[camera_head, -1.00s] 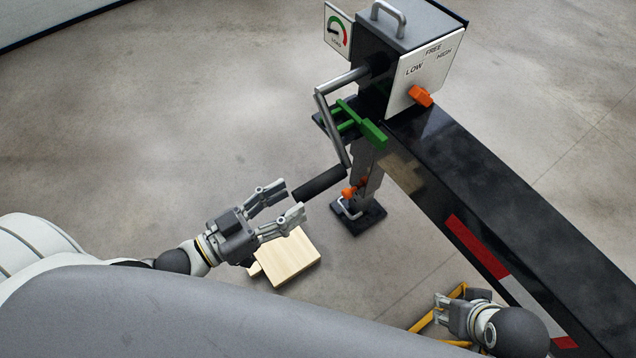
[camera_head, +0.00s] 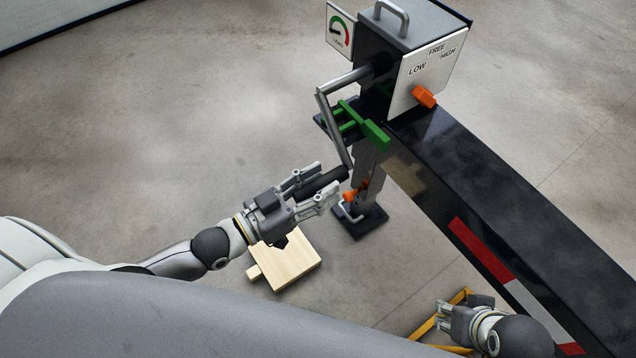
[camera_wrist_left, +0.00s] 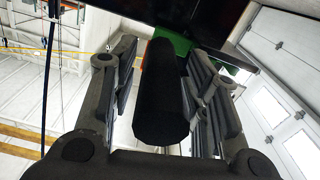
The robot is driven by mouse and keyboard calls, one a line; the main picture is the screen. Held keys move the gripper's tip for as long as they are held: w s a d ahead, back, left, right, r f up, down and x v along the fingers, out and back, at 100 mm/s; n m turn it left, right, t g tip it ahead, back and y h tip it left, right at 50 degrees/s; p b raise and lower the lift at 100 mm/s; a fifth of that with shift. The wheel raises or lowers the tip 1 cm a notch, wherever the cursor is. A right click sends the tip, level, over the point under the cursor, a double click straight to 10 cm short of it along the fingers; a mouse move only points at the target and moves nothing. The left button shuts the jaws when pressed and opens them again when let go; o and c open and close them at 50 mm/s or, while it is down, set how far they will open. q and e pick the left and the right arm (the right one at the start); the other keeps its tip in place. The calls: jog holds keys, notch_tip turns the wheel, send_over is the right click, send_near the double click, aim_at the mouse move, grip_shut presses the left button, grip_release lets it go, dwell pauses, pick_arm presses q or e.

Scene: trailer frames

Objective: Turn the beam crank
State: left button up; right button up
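The beam crank has a grey metal arm (camera_head: 333,118) coming out of the dark gearbox and a black cylindrical handle (camera_head: 322,183) at its lower end. My left gripper (camera_head: 321,184) is open, with one finger on each side of the handle. In the left wrist view the handle (camera_wrist_left: 162,100) lies between the spread fingers, with a visible gap to the left finger; on the right the gap is small. The gearbox (camera_head: 410,50) carries a plate marked LOW, FREE, HIGH with an orange selector (camera_head: 424,96). My right gripper (camera_head: 445,316) is at the lower right, apart from the crank; its fingers are too small to judge.
A load gauge (camera_head: 340,30) stands beside the gearbox. A green part (camera_head: 374,134) sits below the crank arm. The black beam (camera_head: 480,190) runs to the lower right. A support foot (camera_head: 362,222) and a wooden block (camera_head: 286,262) are on the floor. The floor at left is clear.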

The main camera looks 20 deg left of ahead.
pick_arm(q)
grip_shut()
jog(key=shift+w+a+f+m, duration=0.4)
jog(key=shift+a+f+m, duration=0.1)
jog(key=shift+m, duration=0.1)
jog(key=w+a+f+m, duration=0.2)
jog(key=w+a+m, duration=0.7)
jog(key=a+m, duration=0.25)
jog(key=w+a+r+m+p, duration=0.3)
jog(key=w+a+r+m, duration=0.3)
jog(key=r+m, duration=0.5)
jog(key=shift+w+a+r, duration=0.2)
jog(key=shift+a+r, duration=0.05)
jog(key=shift+a, duration=0.85)
pick_arm(e)
jog(key=x, duration=0.6)
jog(key=shift+f, duration=0.3)
